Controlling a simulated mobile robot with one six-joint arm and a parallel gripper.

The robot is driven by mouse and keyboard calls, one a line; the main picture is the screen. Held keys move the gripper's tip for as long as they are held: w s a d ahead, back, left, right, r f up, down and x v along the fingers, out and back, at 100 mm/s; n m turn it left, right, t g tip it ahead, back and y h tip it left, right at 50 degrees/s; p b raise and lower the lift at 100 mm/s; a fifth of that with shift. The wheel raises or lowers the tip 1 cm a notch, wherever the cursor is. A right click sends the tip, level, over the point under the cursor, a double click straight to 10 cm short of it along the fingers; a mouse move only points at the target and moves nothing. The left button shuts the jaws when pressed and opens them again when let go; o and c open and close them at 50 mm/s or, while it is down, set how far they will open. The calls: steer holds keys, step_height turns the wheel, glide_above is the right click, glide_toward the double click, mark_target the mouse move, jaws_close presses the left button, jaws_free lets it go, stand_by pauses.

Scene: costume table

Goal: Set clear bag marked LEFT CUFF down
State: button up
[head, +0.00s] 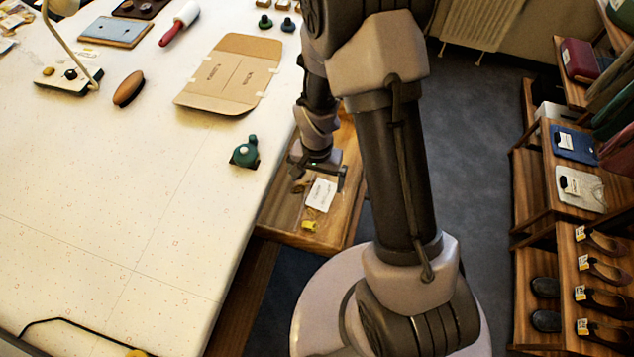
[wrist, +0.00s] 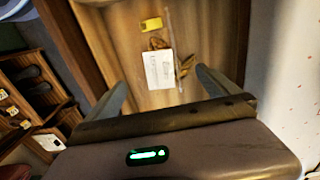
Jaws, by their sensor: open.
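A small clear bag with a white label (head: 321,194) lies in an open wooden drawer (head: 278,217) beside the table. In the wrist view the label (wrist: 158,69) shows, with brown pieces around it; its print is too small to read. My gripper (head: 318,177) is open over the drawer, just behind the bag in the head view. In the wrist view my two fingers (wrist: 165,84) are spread wide to either side of the bag's near end, and neither visibly touches it.
A small yellow item (head: 309,225) lies in the drawer near the bag. A green object (head: 245,152) stands near the table's edge, by a flat cardboard folder (head: 231,73). The table's front area is mostly clear. Shelves (head: 560,190) with shoes stand at right.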

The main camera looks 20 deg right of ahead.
step_height(320, 180, up, 16)
steer(key=t, duration=0.2)
steer(key=s+a+r+n+t+y, duration=0.1)
steer(key=s+a+r+t, duration=0.1)
steer(key=s+r, duration=0.5)
steer(key=s+a+r+n+t+y, duration=0.1)
steer(key=s+a+r, duration=0.1)
steer(key=s+r, duration=0.4)
step_height(320, 180, up, 3)
steer(key=shift+s+a+r+n+t, duration=0.15)
steer(key=shift+s+a+n+t, duration=0.1)
steer(key=shift+s+n+t, duration=0.15)
